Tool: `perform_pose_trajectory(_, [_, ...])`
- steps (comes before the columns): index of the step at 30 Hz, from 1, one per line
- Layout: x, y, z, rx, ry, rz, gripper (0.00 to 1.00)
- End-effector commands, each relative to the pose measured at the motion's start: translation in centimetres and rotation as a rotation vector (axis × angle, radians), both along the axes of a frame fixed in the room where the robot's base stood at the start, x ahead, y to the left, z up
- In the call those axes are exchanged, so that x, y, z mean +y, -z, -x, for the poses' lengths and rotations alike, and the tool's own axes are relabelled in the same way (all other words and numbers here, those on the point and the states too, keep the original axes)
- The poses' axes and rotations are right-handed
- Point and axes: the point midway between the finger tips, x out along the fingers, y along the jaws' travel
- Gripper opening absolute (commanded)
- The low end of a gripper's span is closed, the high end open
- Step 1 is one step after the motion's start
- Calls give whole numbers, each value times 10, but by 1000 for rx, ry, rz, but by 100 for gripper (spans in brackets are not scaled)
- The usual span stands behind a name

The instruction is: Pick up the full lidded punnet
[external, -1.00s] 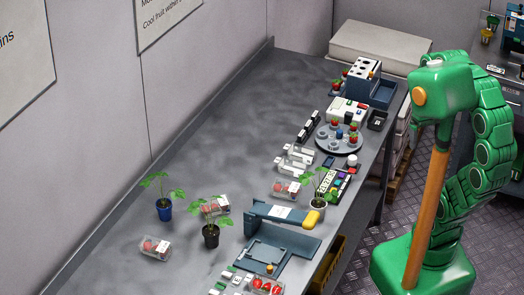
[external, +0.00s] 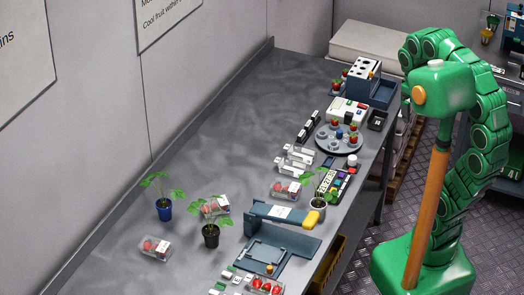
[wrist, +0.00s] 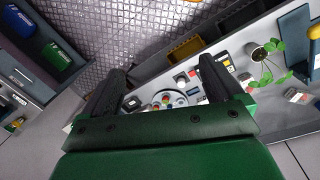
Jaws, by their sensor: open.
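Several clear punnets with red berries lie on the bench in the external view. One punnet (external: 156,248) is at the front left, one (external: 214,206) is partly behind the potted plants, and one (external: 287,190) is near the middle. Another berry container (external: 265,287) is at the bottom edge. I cannot tell which one is full and lidded. My gripper (wrist: 160,85) is open and empty in the wrist view, its two dark fingers spread high above the bench. It is hidden in the external view. A small clear punnet (wrist: 297,96) shows at the right of the wrist view.
Potted plants (external: 210,235) (external: 163,208) (external: 317,208) stand close to the punnets. A blue press-like device (external: 285,215) stands at the bench's front. A round grey turntable (external: 338,141) holds berries. The bench's left and back stretch is clear.

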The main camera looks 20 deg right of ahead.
Motion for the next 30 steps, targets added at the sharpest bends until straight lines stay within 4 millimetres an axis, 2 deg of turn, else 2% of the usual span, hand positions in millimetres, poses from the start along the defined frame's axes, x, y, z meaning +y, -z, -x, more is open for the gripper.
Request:
perform_pose_trajectory(8, [31, -4, -84, -93, -380, 115, 94])
perform_pose_trajectory(14, [74, -10, -144, -168, -680, 212, 94])
perform_pose_trajectory(18, [114, -14, -180, -214, -895, 286, 94])
perform_pose_trajectory(23, [170, -19, -214, -271, -1144, 380, 94])
perform_pose_trajectory(30, [274, -26, -248, -360, -1521, 535, 94])
